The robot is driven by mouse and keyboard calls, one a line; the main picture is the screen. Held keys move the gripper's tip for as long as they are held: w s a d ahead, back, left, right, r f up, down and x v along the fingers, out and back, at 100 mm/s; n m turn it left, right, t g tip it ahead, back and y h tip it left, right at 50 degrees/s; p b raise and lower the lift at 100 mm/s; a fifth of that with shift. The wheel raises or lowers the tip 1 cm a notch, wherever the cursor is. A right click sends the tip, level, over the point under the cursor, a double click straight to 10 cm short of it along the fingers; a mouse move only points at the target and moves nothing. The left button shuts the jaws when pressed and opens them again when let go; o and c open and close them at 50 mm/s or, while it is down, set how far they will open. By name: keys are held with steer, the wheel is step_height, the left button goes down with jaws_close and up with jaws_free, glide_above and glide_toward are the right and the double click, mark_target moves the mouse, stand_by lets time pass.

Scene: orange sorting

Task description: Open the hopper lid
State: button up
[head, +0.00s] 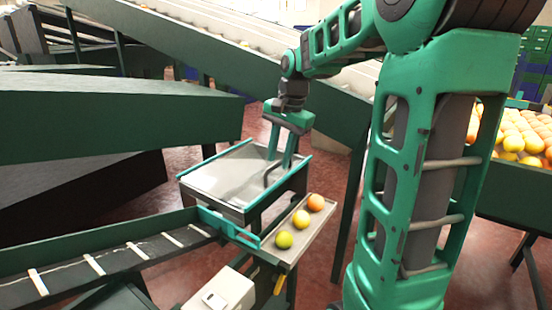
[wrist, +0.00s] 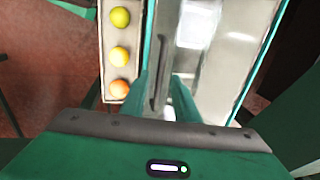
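The hopper lid (head: 222,175) is a pale grey panel between two teal side rails, lying flat and closed on its dark stand. A dark bar handle (wrist: 160,75) runs along the lid near its tray side. My gripper (head: 280,161) points down over the right part of the lid. In the wrist view my gripper (wrist: 163,92) has its two teal fingers apart, one on each side of the handle's line, with a gap between finger and bar. Whether the fingertips are down at the bar's height is hard to tell.
A narrow side tray (head: 279,258) beside the hopper holds a green-yellow fruit (head: 284,240), a yellow fruit (head: 301,219) and an orange fruit (head: 316,202). A dark conveyor (head: 120,258) is at lower left. A bin of oranges (head: 515,205) stands at right.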

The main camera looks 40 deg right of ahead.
steer(key=shift+f, duration=0.2)
jaws_close()
steer(key=shift+r, duration=0.1)
